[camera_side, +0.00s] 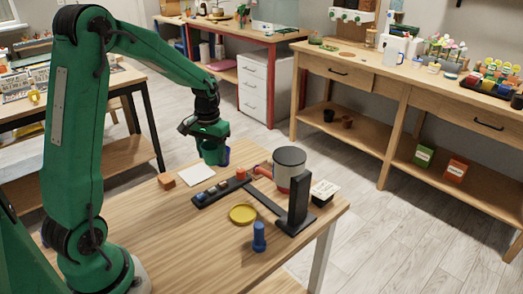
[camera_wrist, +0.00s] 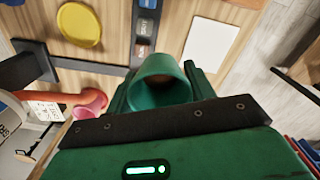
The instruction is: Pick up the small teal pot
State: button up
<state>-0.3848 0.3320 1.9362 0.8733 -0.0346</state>
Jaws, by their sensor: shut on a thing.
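The small teal pot (camera_wrist: 160,88) is between the jaws of my gripper in the wrist view, its round open rim towards the camera and a brownish inside showing. My gripper (camera_wrist: 158,96) is shut on it, with a finger at each side. In the side view my gripper (camera_side: 213,152) is above the back of the wooden table, near the white card and the dark strip. There the green pot and green fingers blend, so I cannot tell their edges apart. The exact gap to the table is unclear.
A white card (camera_side: 200,173), a wooden block (camera_side: 166,181) and a dark strip with small blocks (camera_side: 208,195) lie nearby. A yellow disc (camera_side: 243,214), a blue peg-like object (camera_side: 259,238), a black upright stand (camera_side: 299,198) and a grey-topped cylinder (camera_side: 290,158) stand further right. The table's front left is clear.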

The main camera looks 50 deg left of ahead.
aim_at(216, 151)
jog(key=shift+d+r, duration=0.4)
jog(key=shift+d, duration=0.25)
jog(key=shift+d+r, duration=0.4)
jog(key=shift+d, duration=0.25)
jog(key=w+d+r+m, duration=0.2)
jog(key=d+r+m, duration=0.4)
jog(key=d, duration=0.7)
jog(key=a+f+n, duration=0.2)
jog(key=a, duration=0.2)
jog(key=s+a+f+n, duration=0.1)
jog(key=a+f+n, duration=0.1)
jog(key=a, duration=0.2)
jog(key=s+a+f+n, duration=0.1)
jog(key=a+f+n, duration=0.1)
jog(key=a, duration=0.3)
jog(key=shift+a+f, duration=0.1)
jog(key=a+f, duration=0.2)
jog(key=a, duration=0.1)
jog(key=a+f, duration=0.2)
jog(key=a, duration=0.2)
jog(key=a+f, duration=0.3)
jog(key=a, duration=0.1)
jog(key=shift+s+a, duration=0.15)
jog(key=shift+a, duration=0.1)
jog(key=shift+f, duration=1.75)
